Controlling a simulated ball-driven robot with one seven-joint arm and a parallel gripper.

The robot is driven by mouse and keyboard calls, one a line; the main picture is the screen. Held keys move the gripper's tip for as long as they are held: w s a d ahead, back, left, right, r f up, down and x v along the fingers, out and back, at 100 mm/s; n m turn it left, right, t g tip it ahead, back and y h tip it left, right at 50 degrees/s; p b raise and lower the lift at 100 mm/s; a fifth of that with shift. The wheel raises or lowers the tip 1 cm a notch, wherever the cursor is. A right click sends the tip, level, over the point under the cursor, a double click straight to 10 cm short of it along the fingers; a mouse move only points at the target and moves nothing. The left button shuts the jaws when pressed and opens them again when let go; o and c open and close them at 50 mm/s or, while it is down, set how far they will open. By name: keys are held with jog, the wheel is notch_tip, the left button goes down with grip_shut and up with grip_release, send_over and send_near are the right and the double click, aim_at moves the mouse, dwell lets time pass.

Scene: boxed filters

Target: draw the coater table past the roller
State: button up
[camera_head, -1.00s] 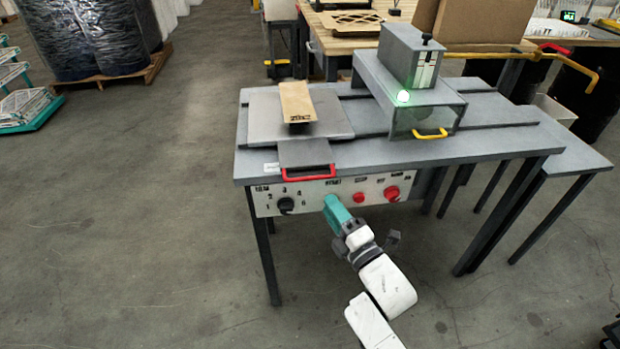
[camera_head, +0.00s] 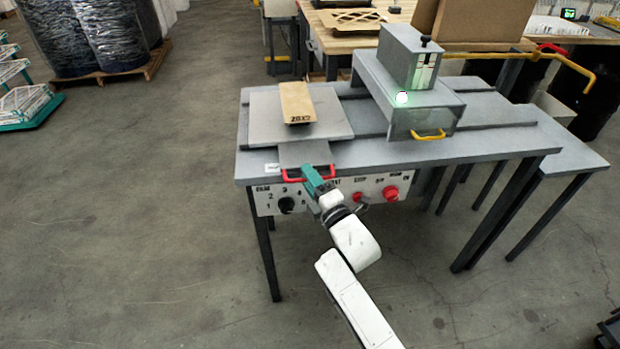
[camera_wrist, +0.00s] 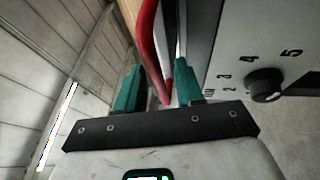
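The coater table (camera_head: 268,122) is a flat grey plate on the left of the machine top, with a tan box (camera_head: 296,103) lying on it. A red handle (camera_head: 292,179) is at the front of its tongue. The grey roller housing (camera_head: 412,58), with a lit green lamp, stands to the right; the roller itself is hidden. My gripper (camera_head: 313,180) is at the handle's right part. In the wrist view the red handle (camera_wrist: 150,40) runs between the two teal fingers of my gripper (camera_wrist: 160,85), which stand apart with visible gaps.
A control panel with a black dial (camera_head: 286,205) and red buttons (camera_head: 390,192) sits just below the handle. A yellow handle (camera_head: 428,135) is on the roller housing's front.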

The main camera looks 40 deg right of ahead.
jog(key=shift+c, duration=0.3)
grip_shut()
dwell(0.3)
